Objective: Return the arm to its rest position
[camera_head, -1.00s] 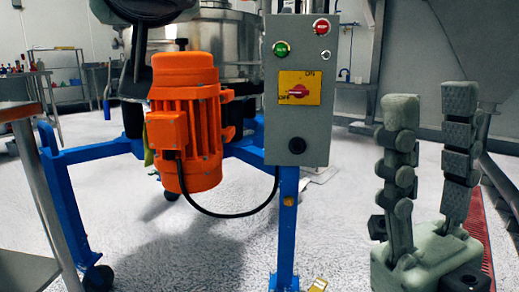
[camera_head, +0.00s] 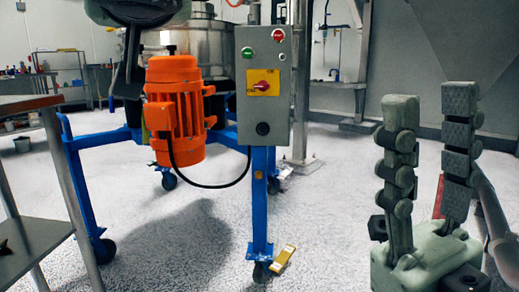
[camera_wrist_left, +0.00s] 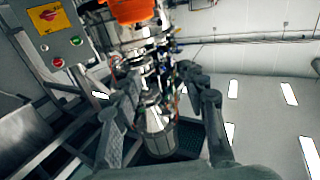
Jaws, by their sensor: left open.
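My right gripper (camera_head: 430,98) stands at the right of the head view with its two grey-green fingers pointing up. The fingers are apart and nothing is between them. In the left wrist view my left gripper (camera_wrist_left: 162,85) has its two dark fingers spread. The background between them is cluttered and I see nothing held. The sifter's orange motor (camera_head: 175,108) and grey control box (camera_head: 263,90) are left of my right gripper in the head view, apart from it. The box carries a green button, a red button and a red switch on a yellow plate.
The blue wheeled frame (camera_head: 260,200) carries the control box. A steel table (camera_head: 40,235) stands at the left edge. A yellow object (camera_head: 284,258) lies by the front caster. The floor (camera_head: 330,200) between the frame and my right gripper is clear.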

